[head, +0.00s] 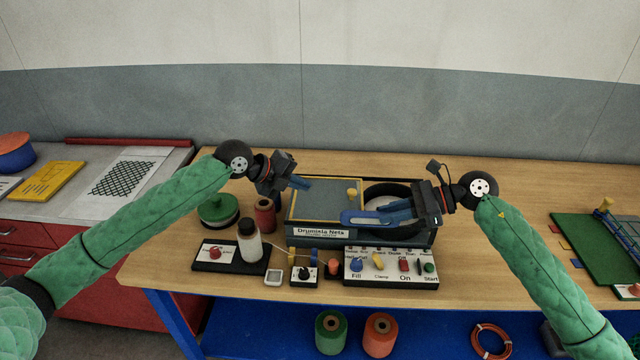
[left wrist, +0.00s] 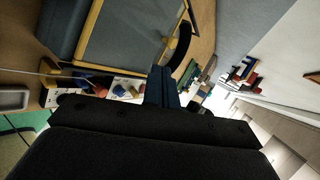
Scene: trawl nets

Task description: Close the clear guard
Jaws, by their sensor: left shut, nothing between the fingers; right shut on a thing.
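The machine, labelled "Drumixla Nets" (head: 322,233), stands on the wooden bench. A yellow-edged, see-through grey panel with a yellow knob (head: 352,194), which looks like the clear guard (head: 325,198), lies over its left part. The round black-rimmed drum opening (head: 372,194) on the right is uncovered. My left gripper (head: 304,184) is shut and empty, above the panel's left end; its fingers (left wrist: 164,86) show beside the panel (left wrist: 125,40) in the left wrist view.
A control panel (head: 390,279) with coloured knobs and switches stands in front of the machine. A white bottle (head: 249,241), a red-brown spool (head: 265,215) and a green spool (head: 218,211) stand to its left. A green board (head: 590,248) lies far right. Bench behind the machine is clear.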

